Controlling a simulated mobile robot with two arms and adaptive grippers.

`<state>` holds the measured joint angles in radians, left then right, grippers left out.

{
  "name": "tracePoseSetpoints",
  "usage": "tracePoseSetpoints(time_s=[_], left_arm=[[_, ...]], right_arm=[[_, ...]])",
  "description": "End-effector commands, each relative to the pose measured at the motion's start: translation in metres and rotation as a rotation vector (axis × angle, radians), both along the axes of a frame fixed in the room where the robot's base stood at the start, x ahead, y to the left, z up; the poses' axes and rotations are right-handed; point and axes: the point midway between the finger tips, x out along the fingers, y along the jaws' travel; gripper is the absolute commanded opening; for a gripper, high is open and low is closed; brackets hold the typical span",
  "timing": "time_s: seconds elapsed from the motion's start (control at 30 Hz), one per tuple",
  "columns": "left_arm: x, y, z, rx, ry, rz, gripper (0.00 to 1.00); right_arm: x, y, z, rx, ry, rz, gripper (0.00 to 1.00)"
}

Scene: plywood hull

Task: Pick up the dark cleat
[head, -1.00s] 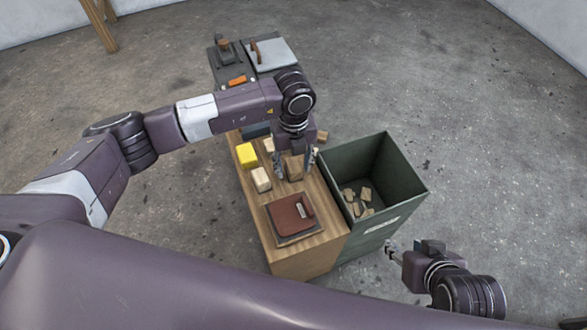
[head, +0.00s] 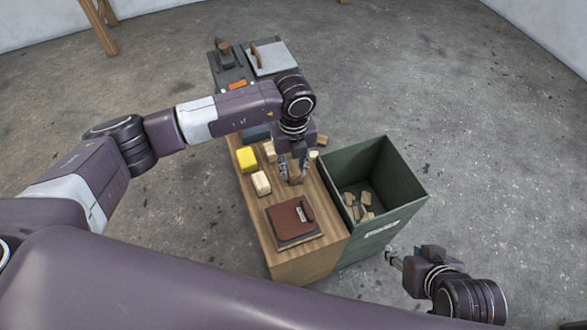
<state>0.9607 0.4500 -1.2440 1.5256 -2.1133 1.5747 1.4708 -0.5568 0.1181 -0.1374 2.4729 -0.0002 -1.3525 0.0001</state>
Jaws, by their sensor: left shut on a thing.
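The dark cleat (head: 296,179) is a brown wooden block on the wooden bench top (head: 318,221), darker than the pale blocks near it. My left gripper (head: 293,172) points down from above and is shut on the dark cleat. Its fingers hide part of the block, and I cannot tell whether the block still touches the bench. My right gripper (head: 392,257) is away to the right, beside the green bin, and it is too small to tell whether it is open.
A green open bin (head: 405,185) with several wood pieces stands against the bench's right side. A grey lidded box (head: 270,57) stands behind.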

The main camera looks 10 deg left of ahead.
Motion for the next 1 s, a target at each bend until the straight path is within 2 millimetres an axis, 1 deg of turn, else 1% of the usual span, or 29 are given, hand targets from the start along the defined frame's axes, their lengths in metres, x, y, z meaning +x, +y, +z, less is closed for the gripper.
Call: tracePoseSetpoints(time_s=[0.17, 0.23, 0.33, 0.5, 0.63, 0.7, 0.83, 1.0], left_arm=[[0.001, 0.0, 0.02, -0.001, -0.004, 0.001, 0.0], [0.002, 0.0, 0.034, -0.002, -0.005, 0.0, 0.0], [0.002, 0.0, 0.065, -0.001, -0.007, -0.001, 0.0], [0.002, 0.0, 0.115, -0.001, -0.006, -0.001, 0.0], [0.001, 0.0, 0.147, -0.001, -0.005, 0.0, 0.0], [0.001, 0.0, 0.161, 0.0, -0.004, 0.0, 0.0], [0.001, 0.0, 0.181, 0.001, -0.003, 0.0, 0.0], [0.0, 0.0, 0.193, -0.001, 0.0, 0.0, 0.0]], right_arm=[[-0.027, -0.008, -0.009, -0.022, 0.109, -0.009, 0.4], [-0.042, -0.012, -0.011, -0.034, 0.166, -0.014, 0.4], [-0.065, -0.019, -0.011, -0.052, 0.255, -0.021, 0.4], [-0.061, -0.018, -0.001, -0.049, 0.243, -0.021, 0.4], [-0.061, -0.018, 0.004, -0.049, 0.241, -0.021, 0.4], [-0.058, -0.017, -0.004, -0.05, 0.246, -0.019, 0.4], [-0.055, -0.016, -0.014, -0.05, 0.25, -0.019, 0.4], [-0.052, -0.016, -0.023, -0.049, 0.252, -0.018, 0.4]])
